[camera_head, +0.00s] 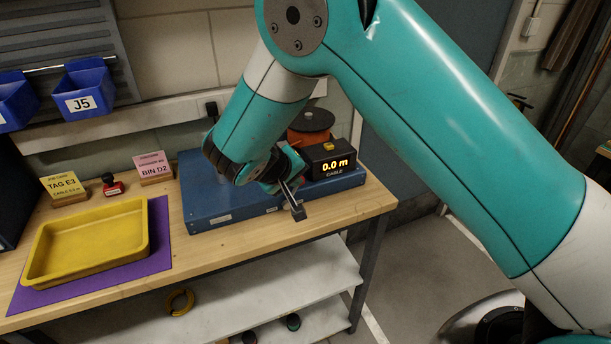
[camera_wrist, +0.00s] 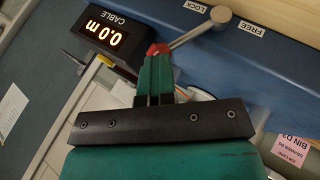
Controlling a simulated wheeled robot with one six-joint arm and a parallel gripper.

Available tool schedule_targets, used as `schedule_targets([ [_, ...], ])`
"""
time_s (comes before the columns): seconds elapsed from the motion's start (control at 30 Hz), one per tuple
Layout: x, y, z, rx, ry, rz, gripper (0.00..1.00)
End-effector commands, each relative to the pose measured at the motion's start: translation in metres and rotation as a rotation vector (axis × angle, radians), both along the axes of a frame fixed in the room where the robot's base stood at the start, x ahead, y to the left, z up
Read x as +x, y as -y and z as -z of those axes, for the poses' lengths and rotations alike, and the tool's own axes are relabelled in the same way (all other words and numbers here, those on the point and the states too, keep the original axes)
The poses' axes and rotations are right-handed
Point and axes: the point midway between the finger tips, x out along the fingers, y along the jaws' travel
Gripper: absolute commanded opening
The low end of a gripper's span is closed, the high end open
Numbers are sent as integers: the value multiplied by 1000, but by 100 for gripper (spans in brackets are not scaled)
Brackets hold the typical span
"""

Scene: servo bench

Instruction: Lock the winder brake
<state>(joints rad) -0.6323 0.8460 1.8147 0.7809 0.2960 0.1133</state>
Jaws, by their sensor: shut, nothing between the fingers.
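The winder has a blue base (camera_head: 235,205), a dark-topped orange spool (camera_head: 311,122) and a black display (camera_head: 331,160) reading 0.0 m. In the wrist view, a grey metal lever (camera_wrist: 195,33) has a round end near the blue base and a red tip (camera_wrist: 158,49) at the other end. A LOCK label (camera_wrist: 195,6) and a FREE label (camera_wrist: 251,27) are on the base near the round end. My gripper (camera_wrist: 155,62) is shut and empty, its teal fingertips right at the red tip; I cannot tell if they touch. My arm hides part of the winder in the head view.
A yellow tray (camera_head: 90,243) sits on a purple mat (camera_head: 160,235) at the left of the bench. Two label cards (camera_head: 153,166) (camera_head: 64,186) and a red-and-black stamp (camera_head: 113,187) stand behind it. Blue bins (camera_head: 84,92) hang on the wall.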

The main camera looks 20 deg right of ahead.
Motion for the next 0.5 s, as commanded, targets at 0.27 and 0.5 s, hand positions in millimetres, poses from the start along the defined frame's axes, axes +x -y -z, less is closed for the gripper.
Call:
schedule_targets([
  [0.27,1,2,5,9,-1,-9,0],
  [0.5,1,5,7,5,-4,-5,0],
])
